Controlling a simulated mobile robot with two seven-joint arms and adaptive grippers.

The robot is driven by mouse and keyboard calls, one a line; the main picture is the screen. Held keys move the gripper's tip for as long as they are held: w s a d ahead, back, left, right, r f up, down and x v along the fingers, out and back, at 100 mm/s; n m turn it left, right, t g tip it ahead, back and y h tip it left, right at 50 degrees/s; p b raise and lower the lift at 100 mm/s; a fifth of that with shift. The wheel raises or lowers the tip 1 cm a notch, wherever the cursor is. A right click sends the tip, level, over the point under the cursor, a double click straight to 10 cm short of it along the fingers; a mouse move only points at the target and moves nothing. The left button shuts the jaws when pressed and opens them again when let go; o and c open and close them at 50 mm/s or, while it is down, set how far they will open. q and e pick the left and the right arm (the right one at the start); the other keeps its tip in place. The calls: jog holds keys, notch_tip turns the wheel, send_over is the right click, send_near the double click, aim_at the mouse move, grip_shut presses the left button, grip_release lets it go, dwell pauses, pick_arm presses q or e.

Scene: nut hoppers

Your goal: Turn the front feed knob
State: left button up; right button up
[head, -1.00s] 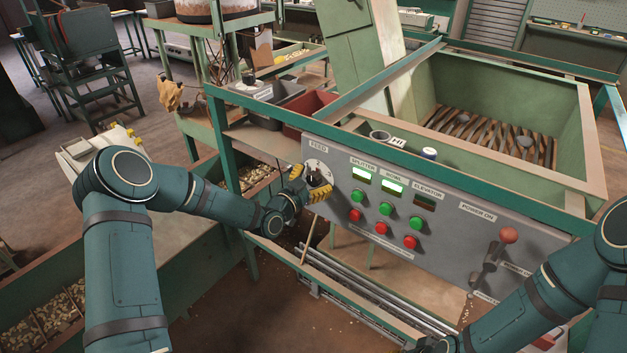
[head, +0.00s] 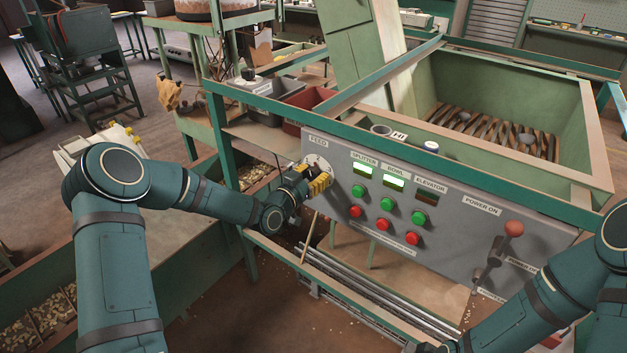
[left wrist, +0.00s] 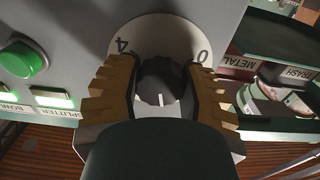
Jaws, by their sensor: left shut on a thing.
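The feed dial (head: 315,162) is a round pale plate under the FEED label at the left end of the grey control panel. My left gripper (head: 315,183), with yellow ribbed fingers, is at the dial and hides the knob in the head view. In the left wrist view the dark feed knob (left wrist: 158,82) sits between the two fingers of my left gripper (left wrist: 161,90), which is shut on it. A white mark on the knob points down in that picture. The dial shows a 4 at left and a 0 at right. My right gripper is not visible; its arm enters at lower right.
A red-knobbed lever (head: 514,229) is at the panel's right. A green frame rail (head: 330,128) runs above the panel. A thin wooden stick (head: 309,238) stands below the gripper.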

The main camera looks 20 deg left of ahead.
pick_arm(q)
jog(key=n+b, duration=0.1)
jog(key=n, duration=0.1)
jog(key=n+b, duration=0.1)
jog(key=n, duration=0.1)
jog(key=shift+s+f+n+b, duration=0.1)
jog(key=shift+f+n+b, duration=0.2)
jog(key=shift+f, duration=0.05)
jog(key=n+b, duration=0.1)
jog(key=n, duration=0.3)
jog(key=shift+d, duration=0.15)
jog(key=o, duration=1)
jog(key=shift+c, duration=0.2)
jog(key=shift+o, duration=1.1)
jog(key=shift+r, duration=0.15)
jog(key=shift+r, duration=0.1)
jog(key=shift+s+a, duration=0.25)
jog(key=shift+s, duration=0.2)
jog(key=v, duration=1.1)
